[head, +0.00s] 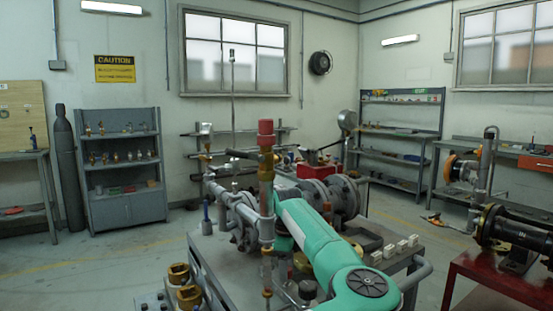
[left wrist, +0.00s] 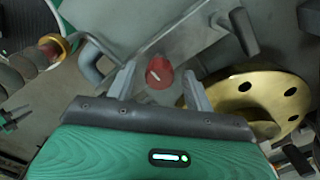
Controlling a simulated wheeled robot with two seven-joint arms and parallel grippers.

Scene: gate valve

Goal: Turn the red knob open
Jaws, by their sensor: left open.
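The red knob (left wrist: 158,73) is a small round red piece with a white mark across its face, seen in the left wrist view on a grey metal plate. My left gripper (left wrist: 157,80) is open. Its two grey fingers stand apart, one to the left and one to the right of the knob; I cannot tell whether they touch it. In the head view my teal left arm reaches over the grey pipe-and-valve bench, and its fingers are hidden there. I cannot make out the knob for certain in the head view. My right gripper is not in view.
A brass flange (left wrist: 265,100) lies close to the right finger. In the head view, a vertical pipe with a red top (head: 265,133) rises beside my arm. Grey flanges (head: 345,195) stand behind it. A red table (head: 505,285) is at right; open floor lies left.

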